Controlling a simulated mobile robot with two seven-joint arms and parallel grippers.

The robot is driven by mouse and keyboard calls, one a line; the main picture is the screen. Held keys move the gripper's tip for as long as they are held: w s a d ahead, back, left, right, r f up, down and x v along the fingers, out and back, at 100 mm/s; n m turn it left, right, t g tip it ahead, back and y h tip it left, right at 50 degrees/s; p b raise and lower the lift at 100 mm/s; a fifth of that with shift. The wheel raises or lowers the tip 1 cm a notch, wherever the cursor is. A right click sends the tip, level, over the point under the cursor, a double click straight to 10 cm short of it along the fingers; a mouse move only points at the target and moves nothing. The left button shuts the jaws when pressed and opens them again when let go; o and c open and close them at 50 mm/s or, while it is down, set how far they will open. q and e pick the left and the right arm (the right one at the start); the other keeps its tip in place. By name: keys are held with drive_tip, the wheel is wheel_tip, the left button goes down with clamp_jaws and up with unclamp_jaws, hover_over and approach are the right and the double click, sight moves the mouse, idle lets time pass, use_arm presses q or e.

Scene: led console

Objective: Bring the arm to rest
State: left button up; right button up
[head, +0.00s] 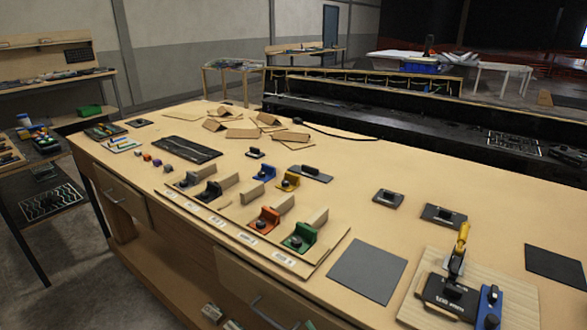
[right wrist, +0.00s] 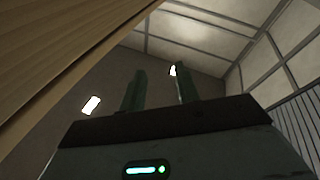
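My right gripper (right wrist: 155,72) shows in the right wrist view. Its two dark green fingers stand apart with only wall and ceiling between them, so it is open and empty. A wooden surface (right wrist: 65,65) crosses the upper left of that view, beside the gripper, with no visible contact. A lit green-blue indicator (right wrist: 145,170) shows on my gripper body. Neither of my arms nor grippers shows in the head view, and my left gripper is out of sight.
The wooden workbench (head: 460,205) holds a board with coloured blocks, including a green one (head: 299,238) and an orange one (head: 265,220). A grey mat (head: 367,271) lies near the front. A wooden board (head: 520,295) carries a black device (head: 447,297) and a blue one (head: 489,306).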

drive_tip(key=s+d+f+m+g+h, duration=0.1)
drive_tip(key=s+d+f+m+h, duration=0.25)
drive_tip(key=d+f, duration=0.2)
drive_tip(key=s+d+f+m+g+h, duration=0.1)
drive_tip(key=s+d+f+m+h, duration=0.25)
drive_tip(key=f, duration=0.35)
drive_tip(key=s+d+f+m+g+h, duration=0.1)
drive_tip(key=s+d+f+g, duration=0.2)
drive_tip(key=s, duration=0.5)
drive_tip(key=s+d+f+m+g+h, duration=0.1)
drive_tip(key=s+d+f+g+h, duration=0.1)
drive_tip(key=s+d+f, duration=0.4)
drive_tip(key=shift+s+f+m+g+h+p, duration=0.3)
drive_tip(key=shift+s+f+g, duration=0.2)
drive_tip(key=shift+s+f, duration=0.55)
